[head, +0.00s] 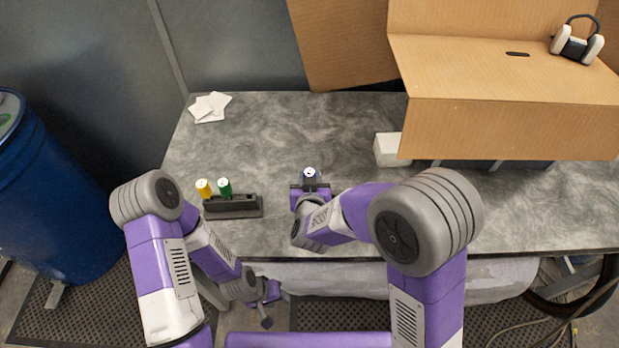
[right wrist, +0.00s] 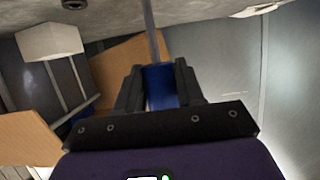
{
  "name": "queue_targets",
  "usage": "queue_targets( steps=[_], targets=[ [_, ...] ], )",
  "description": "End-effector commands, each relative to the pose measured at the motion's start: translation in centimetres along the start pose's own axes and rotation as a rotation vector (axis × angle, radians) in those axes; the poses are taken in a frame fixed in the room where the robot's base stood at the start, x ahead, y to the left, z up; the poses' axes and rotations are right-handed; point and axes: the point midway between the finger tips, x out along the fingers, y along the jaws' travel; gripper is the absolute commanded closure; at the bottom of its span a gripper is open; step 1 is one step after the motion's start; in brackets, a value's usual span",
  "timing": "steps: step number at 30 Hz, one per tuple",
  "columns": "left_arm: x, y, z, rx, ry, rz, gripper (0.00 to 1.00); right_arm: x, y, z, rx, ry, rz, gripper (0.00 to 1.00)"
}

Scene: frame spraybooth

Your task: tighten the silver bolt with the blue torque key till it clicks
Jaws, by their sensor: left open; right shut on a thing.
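The blue torque key (head: 310,173) stands about upright over the front middle of the table, its pale cap up. My right gripper (head: 310,188) is shut on it. In the right wrist view the blue handle (right wrist: 160,86) sits between both fingers, and its grey shaft (right wrist: 151,35) runs out of the top of the picture, so its tip is hidden. I cannot make out the silver bolt in either view. My left gripper (head: 267,303) is open and empty, low in front of the table's front edge.
A dark rack (head: 240,207) holds a yellow key (head: 204,188) and a green key (head: 224,186), left of my right gripper. A cardboard box structure (head: 500,125) and a white block (head: 388,150) stand right. White cards (head: 209,107) lie back left. A blue barrel (head: 50,200) stands left.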

Motion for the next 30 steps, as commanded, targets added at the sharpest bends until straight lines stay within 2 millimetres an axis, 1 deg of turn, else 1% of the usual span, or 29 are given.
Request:
queue_targets(
  steps=[5,30],
  targets=[
    [-0.2,0.1,0.0,0.0,0.0,0.0,0.57,-0.1,0.0,-0.3,0.001,0.002,-0.001,0.94],
    [-3.0,1.1,0.1,0.0,0.0,0.0,0.57,-1.4,0.0,-3.4,0.001,0.002,-0.001,0.94]
  ],
)
